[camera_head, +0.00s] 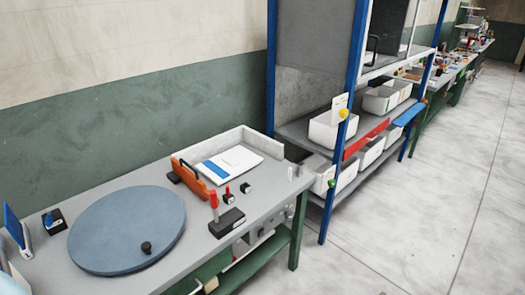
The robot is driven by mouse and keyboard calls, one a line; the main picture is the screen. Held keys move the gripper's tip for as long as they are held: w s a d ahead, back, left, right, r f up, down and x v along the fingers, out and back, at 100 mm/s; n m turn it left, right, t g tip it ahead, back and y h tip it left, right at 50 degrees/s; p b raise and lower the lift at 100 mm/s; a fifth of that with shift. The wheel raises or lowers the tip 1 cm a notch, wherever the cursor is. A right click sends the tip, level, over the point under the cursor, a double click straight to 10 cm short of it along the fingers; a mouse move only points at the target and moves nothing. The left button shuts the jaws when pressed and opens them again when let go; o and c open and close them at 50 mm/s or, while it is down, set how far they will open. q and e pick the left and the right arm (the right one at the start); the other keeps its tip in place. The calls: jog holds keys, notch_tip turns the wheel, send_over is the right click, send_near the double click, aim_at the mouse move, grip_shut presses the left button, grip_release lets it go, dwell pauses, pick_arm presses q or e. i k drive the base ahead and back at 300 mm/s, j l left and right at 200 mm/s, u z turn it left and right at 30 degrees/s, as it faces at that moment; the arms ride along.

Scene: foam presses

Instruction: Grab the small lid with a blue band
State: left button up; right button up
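A flat white rectangular piece with a blue band along its left side (234,163) lies in the back right corner of the grey workbench (262,203), beside a low white wall. I cannot tell for sure that it is the small lid. No other lid with a blue band is clear at this size. Neither of my grippers shows in the head view.
A round blue-grey disc (125,225) with a small black knob covers the bench's left part. An orange bracket (192,183) and a red-handled dark block (226,223) stand nearby. A blue-framed shelf (352,110) holds several white bins. The floor at right is clear.

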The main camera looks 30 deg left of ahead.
aim_at(222, 168)
jog(key=i+u, duration=0.4)
jog(key=i+l+u, duration=0.2)
jog(key=u, duration=0.2)
jog(key=i+l+u, duration=0.5)
jog(key=u, duration=0.3)
jog(key=i+l+u, duration=0.15)
jog(key=u, duration=0.3)
jog(key=i+l+u, duration=0.1)
jog(key=l+u, duration=0.3)
jog(key=j, duration=0.1)
